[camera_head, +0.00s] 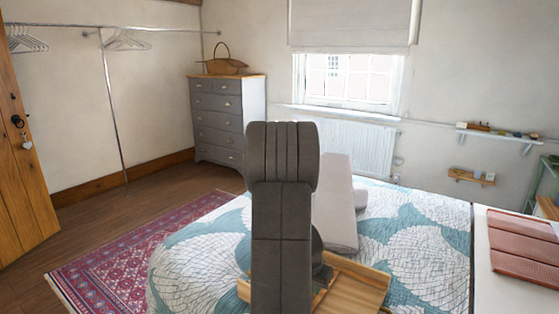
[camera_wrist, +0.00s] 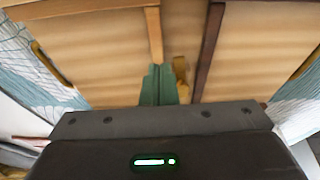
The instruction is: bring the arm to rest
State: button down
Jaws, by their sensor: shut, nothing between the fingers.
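My arm (camera_head: 282,220) stands upright in the middle of the head view, dark grey and folded close to the camera. My gripper shows in the wrist view as two green fingers (camera_wrist: 159,70) pressed together, with nothing between them. It points over a wooden tray (camera_wrist: 115,65) with dividers. The tray (camera_head: 355,285) also shows on the bed in the head view, partly hidden behind my arm. In the head view my fingers are hidden. I cannot tell how far above the tray they are.
The bed (camera_head: 420,240) has a teal and white cover, with pale folded pieces (camera_head: 336,210) on it. A white surface with a reddish-brown slatted thing (camera_head: 522,245) is at right. A grey dresser (camera_head: 218,120) stands behind. Floor and a red rug (camera_head: 120,260) are clear at left.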

notch_tip(320, 180, down, 4)
jog(key=shift+r+b, duration=0.15)
jog(key=shift+b, duration=0.75)
jog(key=shift+s+r+p, duration=0.2)
jog(key=shift+r+p, duration=0.3)
jog(key=shift+p, duration=0.2)
jog(key=shift+w+d+r+p, duration=0.1)
jog(key=shift+p, duration=0.75)
jog(key=r+p, duration=0.1)
jog(key=p, duration=0.1)
jog(key=r+p, duration=0.1)
jog(key=p, duration=0.2)
jog(key=shift+s+d+y, duration=0.2)
jog(key=shift+d+y, duration=0.05)
jog(key=shift+y, duration=0.15)
jog(key=shift+t, duration=0.3)
jog(key=r+p, duration=0.1)
jog(key=r, duration=0.3)
jog(key=shift+d+r, duration=0.1)
jog(key=shift+d, duration=0.1)
jog(key=v, duration=0.9)
jog(key=shift+s+r, duration=0.1)
